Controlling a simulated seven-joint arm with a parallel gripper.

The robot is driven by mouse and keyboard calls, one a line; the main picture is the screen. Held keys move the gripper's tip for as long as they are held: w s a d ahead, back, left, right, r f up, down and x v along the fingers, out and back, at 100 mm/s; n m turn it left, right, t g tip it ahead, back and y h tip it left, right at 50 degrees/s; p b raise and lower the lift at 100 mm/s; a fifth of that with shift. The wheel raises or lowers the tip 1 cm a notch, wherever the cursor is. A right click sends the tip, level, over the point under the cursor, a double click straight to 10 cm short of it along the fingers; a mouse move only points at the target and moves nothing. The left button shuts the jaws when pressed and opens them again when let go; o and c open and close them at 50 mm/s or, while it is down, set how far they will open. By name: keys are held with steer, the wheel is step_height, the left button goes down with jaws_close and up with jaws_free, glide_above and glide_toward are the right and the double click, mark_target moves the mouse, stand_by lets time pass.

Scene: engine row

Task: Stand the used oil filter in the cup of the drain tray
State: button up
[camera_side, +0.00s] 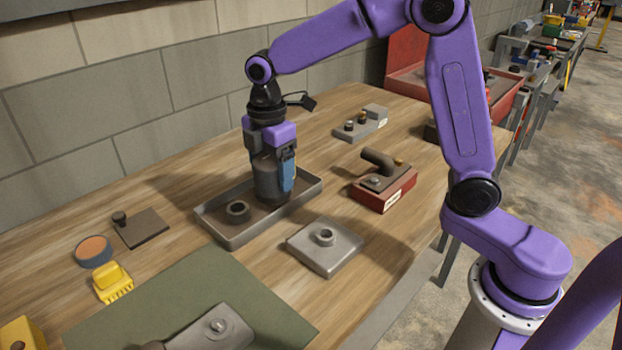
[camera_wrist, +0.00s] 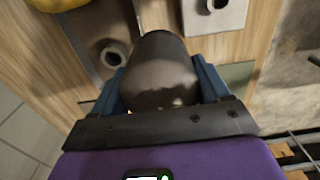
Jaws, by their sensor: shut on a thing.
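My gripper (camera_side: 274,176) is shut on the used oil filter (camera_side: 268,187), a dark grey cylinder held upright. In the wrist view the filter (camera_wrist: 160,72) sits between two blue fingers and hides what lies beneath it. The drain tray (camera_side: 226,241) is a shallow grey metal tray on the bench. Its cup (camera_side: 237,211), a dark round ring, is at the tray's left part and looks empty. The filter is over the tray's right part, apart from the cup; whether its base touches the floor is unclear. The cup (camera_wrist: 112,55) is left of the filter in the wrist view.
A grey metal plate with a boss (camera_side: 325,246) and a red block with a pipe (camera_side: 384,190) stand right of the tray. A small plate with a knob (camera_side: 140,228), a round tin (camera_side: 94,251) and a yellow brush (camera_side: 113,284) are left. A green mat (camera_side: 215,282) lies in front.

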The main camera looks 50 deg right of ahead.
steer(key=w+a, duration=0.2)
steer(key=w, duration=0.8)
steer(key=shift+w+a+f, duration=0.25)
steer(key=shift+w+a, duration=0.05)
steer(key=shift+f, duration=0.1)
step_height(320, 180, down, 7)
stand_by(1.2)
stand_by(0.3)
steer(key=o, duration=1.1)
steer(key=shift+f, duration=0.1)
